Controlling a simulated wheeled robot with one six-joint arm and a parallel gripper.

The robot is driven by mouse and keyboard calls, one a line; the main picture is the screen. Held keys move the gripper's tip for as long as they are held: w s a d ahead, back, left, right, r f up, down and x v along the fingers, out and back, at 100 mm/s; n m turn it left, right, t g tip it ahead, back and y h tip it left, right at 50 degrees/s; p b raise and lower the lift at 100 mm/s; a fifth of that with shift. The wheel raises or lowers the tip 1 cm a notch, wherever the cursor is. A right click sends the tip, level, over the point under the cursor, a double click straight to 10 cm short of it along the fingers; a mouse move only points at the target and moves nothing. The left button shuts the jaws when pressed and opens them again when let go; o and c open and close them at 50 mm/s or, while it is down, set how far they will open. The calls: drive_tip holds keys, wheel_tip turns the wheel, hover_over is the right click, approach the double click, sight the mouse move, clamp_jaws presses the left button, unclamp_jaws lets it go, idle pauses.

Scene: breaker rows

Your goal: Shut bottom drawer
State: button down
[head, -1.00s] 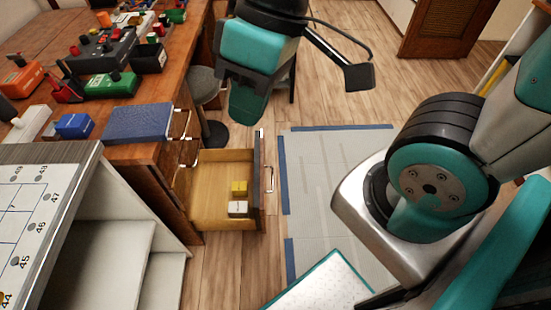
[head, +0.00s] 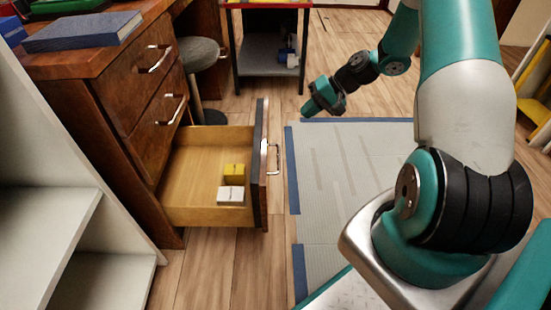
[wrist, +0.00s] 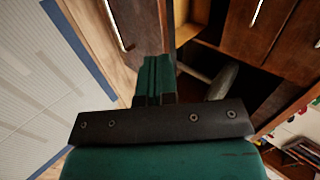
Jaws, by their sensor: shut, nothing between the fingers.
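The bottom drawer (head: 205,216) stands pulled open from the wooden desk in the head view. A yellow box (head: 234,170) and a white box (head: 231,195) lie inside it. Its dark front panel has a metal handle (head: 275,158) facing right. My gripper (head: 309,110) is shut and empty, to the right of the drawer front and beyond it, apart from the handle. In the wrist view my shut fingers (wrist: 155,75) point towards the brown drawer front (wrist: 125,30), whose handle shows at the upper left; the gap between them is hard to judge.
Two closed drawers (head: 150,125) sit above the open one. A round stool (head: 200,55) stands behind it. A blue-taped grey mat (head: 350,170) lies on the floor to the right. White shelves (head: 60,220) stand at the near left. A dark shelved cart (head: 270,75) stands at the back.

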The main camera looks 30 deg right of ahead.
wheel_tip(320, 180, down, 4)
drive_tip(key=d+b, duration=0.1)
drive_tip(key=d, duration=0.1)
drive_tip(key=w+a+r+b+x, duration=0.1)
drive_tip(key=b+x, duration=0.5)
drive_tip(key=x, duration=0.6)
drive_tip(key=shift+w+a+r+m, duration=0.2)
drive_tip(key=shift+a+r+m, duration=0.1)
drive_tip(key=shift+a+m, duration=0.1)
